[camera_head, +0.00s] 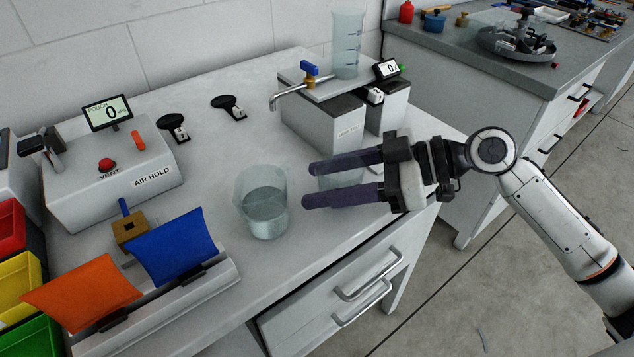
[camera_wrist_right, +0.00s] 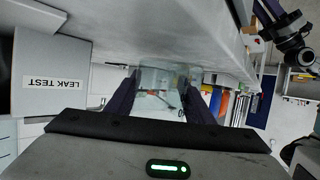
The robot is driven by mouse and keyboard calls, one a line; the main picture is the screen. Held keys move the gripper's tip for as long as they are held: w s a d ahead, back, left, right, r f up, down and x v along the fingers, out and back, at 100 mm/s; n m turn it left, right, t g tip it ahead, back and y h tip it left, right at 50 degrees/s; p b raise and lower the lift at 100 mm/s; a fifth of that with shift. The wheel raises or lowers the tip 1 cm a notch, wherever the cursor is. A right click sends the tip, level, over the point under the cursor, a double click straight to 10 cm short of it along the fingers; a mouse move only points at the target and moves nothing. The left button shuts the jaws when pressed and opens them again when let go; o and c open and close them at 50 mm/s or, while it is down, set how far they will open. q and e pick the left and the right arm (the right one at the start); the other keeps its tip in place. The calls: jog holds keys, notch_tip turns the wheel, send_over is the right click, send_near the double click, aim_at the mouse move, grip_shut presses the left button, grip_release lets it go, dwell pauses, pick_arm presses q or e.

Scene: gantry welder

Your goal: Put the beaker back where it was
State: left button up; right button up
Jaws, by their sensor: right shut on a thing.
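My right gripper (camera_head: 308,184) is over the front right part of the bench. Its dark fingers lie on either side of a small clear beaker (camera_head: 340,180) and are shut on it. The fingers hide part of this beaker. It also shows between the fingers in the right wrist view (camera_wrist_right: 160,78). A second clear beaker (camera_head: 263,205) with liquid in it stands upright on the bench, just left of the fingertips. What looks like my left gripper (camera_wrist_right: 268,14) shows at the upper right of the right wrist view; its jaw state is unclear.
The leak test box (camera_head: 324,118) with a tap stands behind my gripper, a tall graduated vessel (camera_head: 347,45) on top. The air hold unit (camera_head: 112,165) is at left. Orange (camera_head: 82,291) and blue (camera_head: 172,246) pouches are in front.

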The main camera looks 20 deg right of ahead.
jog(key=shift+w+a+r, duration=0.1)
jog(key=shift+w+a, duration=0.1)
jog(key=shift+a, duration=0.25)
jog(key=shift+w+a+r, duration=0.1)
jog(key=shift+w+a, duration=0.1)
jog(key=shift+a, duration=0.2)
jog(key=shift+d+f, duration=0.1)
jog(key=shift+f, duration=0.7)
jog(key=shift+d+f, duration=0.1)
jog(key=shift+f, duration=0.25)
jog(key=o, duration=0.8)
jog(key=shift+r, duration=0.1)
